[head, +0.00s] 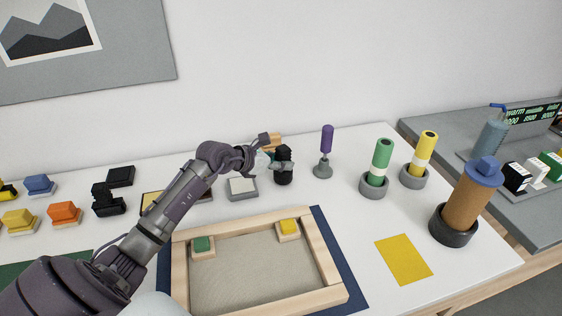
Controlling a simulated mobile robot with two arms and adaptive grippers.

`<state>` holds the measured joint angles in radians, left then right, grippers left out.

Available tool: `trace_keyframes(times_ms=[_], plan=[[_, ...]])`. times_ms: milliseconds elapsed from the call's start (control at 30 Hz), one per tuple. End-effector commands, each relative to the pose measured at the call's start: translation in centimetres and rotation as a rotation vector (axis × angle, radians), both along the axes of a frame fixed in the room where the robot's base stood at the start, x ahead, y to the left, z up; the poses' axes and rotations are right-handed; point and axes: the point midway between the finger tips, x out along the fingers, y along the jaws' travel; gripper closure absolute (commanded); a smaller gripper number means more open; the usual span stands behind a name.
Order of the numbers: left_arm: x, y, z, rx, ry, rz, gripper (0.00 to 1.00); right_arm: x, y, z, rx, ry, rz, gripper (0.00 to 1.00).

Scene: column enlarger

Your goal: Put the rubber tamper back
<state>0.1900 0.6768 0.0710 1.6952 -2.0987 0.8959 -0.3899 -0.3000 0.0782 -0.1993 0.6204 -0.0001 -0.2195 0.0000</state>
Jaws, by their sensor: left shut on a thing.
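My left gripper (272,158) is at the back middle of the white table, beyond the wooden frame. It is shut on a small dark upright piece (284,176), which looks like the rubber tamper. The gripper and wrist cover part of it, and I cannot tell whether its foot touches the table. A purple-handled tool (327,140) stands upright in a small grey holder (323,171) to the right of the gripper. My right gripper is not in view.
A wooden frame (330,259) lies in front, with green (202,244) and yellow (288,226) blocks at its corners. A grey box (242,188) sits just left of the gripper. Green (381,158), yellow (425,150) and brown (468,202) cylinders stand at right. A yellow sheet (404,259) lies flat.

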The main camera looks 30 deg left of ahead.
Motion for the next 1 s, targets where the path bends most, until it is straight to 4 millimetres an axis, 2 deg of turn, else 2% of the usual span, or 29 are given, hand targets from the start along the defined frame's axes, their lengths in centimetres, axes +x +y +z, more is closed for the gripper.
trace_keyframes(times_ms=[1000], plan=[[0.1,0.0,-0.9,0.0,-0.005,0.0,1.0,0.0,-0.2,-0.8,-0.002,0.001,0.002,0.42]])
